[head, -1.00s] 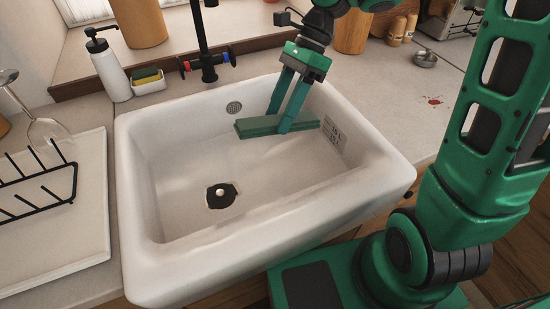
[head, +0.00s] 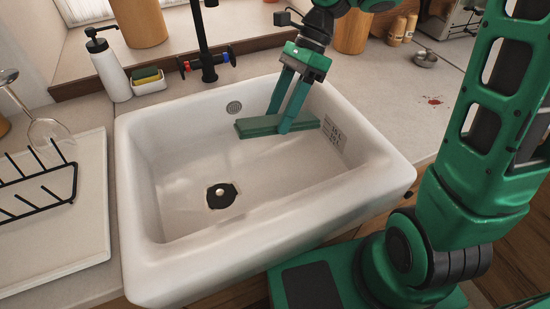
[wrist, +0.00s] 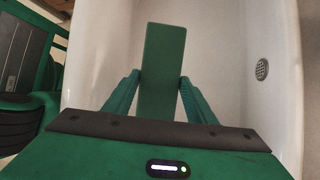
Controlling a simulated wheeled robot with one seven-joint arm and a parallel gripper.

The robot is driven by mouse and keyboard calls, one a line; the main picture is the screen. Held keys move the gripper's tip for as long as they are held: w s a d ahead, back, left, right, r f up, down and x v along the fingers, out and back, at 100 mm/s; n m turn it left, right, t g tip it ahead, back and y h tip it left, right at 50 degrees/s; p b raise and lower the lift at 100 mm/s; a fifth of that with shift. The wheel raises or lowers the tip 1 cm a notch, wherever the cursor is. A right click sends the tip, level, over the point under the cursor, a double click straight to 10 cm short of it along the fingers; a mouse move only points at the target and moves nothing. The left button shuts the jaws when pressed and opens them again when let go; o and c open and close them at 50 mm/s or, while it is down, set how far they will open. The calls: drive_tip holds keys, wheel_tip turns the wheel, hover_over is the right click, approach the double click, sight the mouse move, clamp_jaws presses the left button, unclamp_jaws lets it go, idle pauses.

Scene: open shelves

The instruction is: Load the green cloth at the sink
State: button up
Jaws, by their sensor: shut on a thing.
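The green cloth (head: 258,126) is a flat, folded-looking strip inside the white sink (head: 155,240), towards its back right. My gripper (head: 283,128) reaches down into the sink and is shut on the cloth, with one finger on each side of it. In the wrist view the cloth (wrist: 163,60) stretches out ahead between the two fingertips (wrist: 161,82). I cannot tell whether the cloth touches the sink floor.
A black drain (head: 221,196) lies in the sink floor. A black tap (head: 204,50), a soap bottle (head: 109,70) and a sponge holder (head: 148,82) stand behind the sink. A drying rack (head: 40,190) with a glass (head: 50,130) is at left. A red stain (head: 434,100) marks the right counter.

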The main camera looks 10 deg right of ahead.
sight(270, 122)
idle(0.3)
drive_tip(key=shift+r, duration=2)
